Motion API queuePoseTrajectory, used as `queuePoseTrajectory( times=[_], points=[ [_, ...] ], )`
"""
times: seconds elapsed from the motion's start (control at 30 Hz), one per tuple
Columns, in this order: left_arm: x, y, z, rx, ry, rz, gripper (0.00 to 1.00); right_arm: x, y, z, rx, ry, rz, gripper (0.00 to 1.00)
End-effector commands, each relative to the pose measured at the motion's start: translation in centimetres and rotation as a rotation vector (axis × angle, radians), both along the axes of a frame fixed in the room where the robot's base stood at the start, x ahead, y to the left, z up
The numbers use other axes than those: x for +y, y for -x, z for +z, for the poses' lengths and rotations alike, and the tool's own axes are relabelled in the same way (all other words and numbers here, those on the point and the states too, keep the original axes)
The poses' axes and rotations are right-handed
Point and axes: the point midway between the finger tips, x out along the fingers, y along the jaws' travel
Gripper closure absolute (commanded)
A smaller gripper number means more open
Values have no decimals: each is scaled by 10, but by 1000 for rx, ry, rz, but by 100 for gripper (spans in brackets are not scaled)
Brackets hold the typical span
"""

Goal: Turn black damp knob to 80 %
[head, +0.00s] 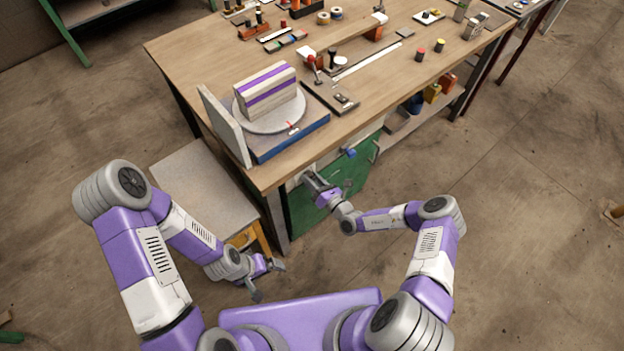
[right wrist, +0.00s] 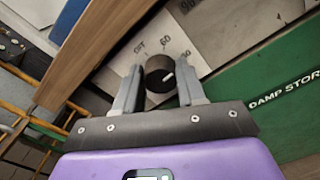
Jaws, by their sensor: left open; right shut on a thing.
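The black damp knob (right wrist: 154,74) shows in the right wrist view on a pale dial plate (right wrist: 140,45) with printed numbers, one of them reading 60. A short white mark on the knob points to the upper right, roughly toward the number at the plate's right edge, which I cannot read surely. My right gripper (right wrist: 158,84) is shut on the knob, one finger on each side. In the head view my right gripper (head: 312,182) is at the bench's front, and the knob is hidden there. My left gripper (head: 266,280) is open and empty, low beside the bench.
A green cabinet (head: 302,212), lettered DAMP STOR in the right wrist view (right wrist: 300,98), sits under the wooden bench top (head: 215,50). A striped block (head: 268,88) stands on a round plate above. A grey-topped stand (head: 195,185) is left of the bench. Floor at right is clear.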

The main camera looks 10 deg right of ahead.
Motion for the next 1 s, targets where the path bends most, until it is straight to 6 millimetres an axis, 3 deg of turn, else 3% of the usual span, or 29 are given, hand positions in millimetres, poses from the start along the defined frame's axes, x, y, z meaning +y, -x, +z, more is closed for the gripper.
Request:
queuePoseTrajectory(
  times=[0.4, 0.97, 1.0],
  points=[
    [0, 0, -1, 0, 0, 0, 0, 0, 0, -1, 103, -173, 0, 91],
    [0, 0, -1, 0, 0, 0, 0, 0, 0, -1, 119, -199, 0, 91],
    [0, 0, -1, 0, 0, 0, 0, 0, 0, -1, 119, -199, 0, 57]
  ],
)
